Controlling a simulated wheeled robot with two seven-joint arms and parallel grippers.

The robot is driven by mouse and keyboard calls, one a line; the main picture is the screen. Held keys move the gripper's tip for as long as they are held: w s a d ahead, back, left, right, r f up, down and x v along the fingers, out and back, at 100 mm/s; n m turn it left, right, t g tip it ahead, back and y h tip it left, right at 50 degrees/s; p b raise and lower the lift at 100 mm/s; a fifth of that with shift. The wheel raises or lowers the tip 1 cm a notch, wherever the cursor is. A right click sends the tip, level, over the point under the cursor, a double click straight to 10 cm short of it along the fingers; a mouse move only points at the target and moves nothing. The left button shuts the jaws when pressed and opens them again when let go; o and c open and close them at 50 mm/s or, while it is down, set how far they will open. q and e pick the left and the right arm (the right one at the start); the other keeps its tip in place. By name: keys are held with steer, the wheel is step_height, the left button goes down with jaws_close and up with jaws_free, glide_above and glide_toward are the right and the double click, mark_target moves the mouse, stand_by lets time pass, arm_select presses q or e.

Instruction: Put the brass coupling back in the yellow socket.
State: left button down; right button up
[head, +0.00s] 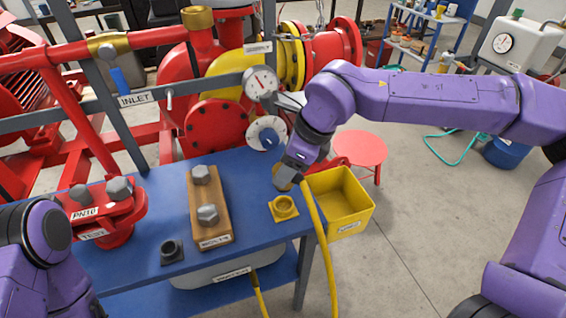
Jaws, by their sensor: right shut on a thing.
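The yellow socket (284,207) is a square plate with a round collar, sitting on the blue bench top near its right edge. My right gripper (292,171) is just above and behind the socket in the picture, pointing down. It is shut on the brass coupling (281,178), a round brass-coloured piece showing at the left of the jaws and partly hidden by them. The coupling appears apart from the socket. Only links of my left arm show at the lower left; its gripper is not in view.
A yellow hose (322,245) hangs from near my right gripper over the bench edge. A yellow bin (340,203) is right of the bench (135,270). A wooden block with bolts (211,225) and a black fitting (172,251) stand left of the socket.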

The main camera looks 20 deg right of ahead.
step_height(320, 180, down, 5)
steer(key=b, duration=0.5)
steer(key=shift+f, duration=0.2)
steer(key=shift+r+p, duration=0.35)
steer(key=shift+r, duration=0.05)
steer(key=shift+p, duration=0.4)
steer(key=shift+f+b, duration=0.45)
steer(key=shift+f, duration=1.35)
stand_by(0.4)
